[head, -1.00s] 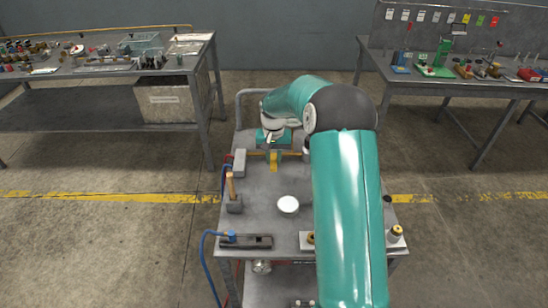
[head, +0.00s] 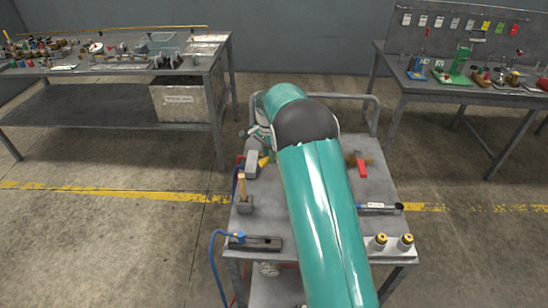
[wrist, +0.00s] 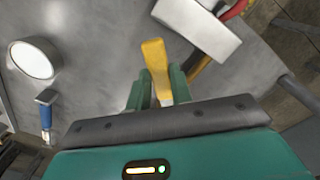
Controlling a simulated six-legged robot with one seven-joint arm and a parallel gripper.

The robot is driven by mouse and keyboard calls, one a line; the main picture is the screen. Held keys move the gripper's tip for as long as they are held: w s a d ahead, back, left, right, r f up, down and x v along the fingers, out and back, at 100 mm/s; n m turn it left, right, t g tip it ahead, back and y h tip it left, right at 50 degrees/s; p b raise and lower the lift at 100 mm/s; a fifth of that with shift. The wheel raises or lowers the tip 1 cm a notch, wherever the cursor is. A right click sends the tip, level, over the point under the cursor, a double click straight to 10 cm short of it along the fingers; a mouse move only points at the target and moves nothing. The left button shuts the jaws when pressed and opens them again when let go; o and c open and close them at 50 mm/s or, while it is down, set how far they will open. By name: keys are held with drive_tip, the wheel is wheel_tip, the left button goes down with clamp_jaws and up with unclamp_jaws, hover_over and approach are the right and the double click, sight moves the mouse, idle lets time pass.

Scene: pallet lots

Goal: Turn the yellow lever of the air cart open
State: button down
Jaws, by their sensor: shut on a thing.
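The yellow lever (wrist: 154,58) stands between my gripper's two green fingers (wrist: 160,90) in the wrist view. The fingers are shut on it, and its rounded end sticks out beyond them. In the head view only a small yellow part of the lever (head: 264,161) shows beside a grey block (head: 252,166). My gripper is mostly hidden behind my arm there. The air cart (head: 385,190) is a grey metal cart under my arm. A brass pipe (wrist: 200,66) and the grey block (wrist: 198,25) show close to the lever in the wrist view.
A wooden-handled tool in a block (head: 243,190) and a blue hose (head: 214,262) are at the cart's left. A red-headed tool (head: 362,166) lies at its right. A white disc (wrist: 34,60) shows in the wrist view. Benches stand behind, left and right.

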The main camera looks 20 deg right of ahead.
drive_tip(key=w+m, duration=0.2)
drive_tip(key=shift+w+a+m, duration=0.1)
drive_tip(key=shift+a+m, duration=0.2)
drive_tip(key=shift+m, duration=0.1)
drive_tip(key=shift+w+m, duration=0.65)
drive_tip(key=shift+m, duration=0.15)
drive_tip(key=shift+w+d+r+m, duration=0.1)
drive_tip(key=shift+w+d+m, duration=0.1)
drive_tip(key=shift+w+m, duration=0.75)
drive_tip(key=shift+w+d+m, duration=0.2)
drive_tip(key=shift+w+m, duration=0.35)
drive_tip(key=shift+m, duration=0.7)
drive_tip(key=c, duration=1.3)
unclamp_jaws()
drive_tip(key=shift+w, duration=0.1)
drive_tip(key=shift+o, duration=0.3)
wheel_tip(320, 180, up, 14)
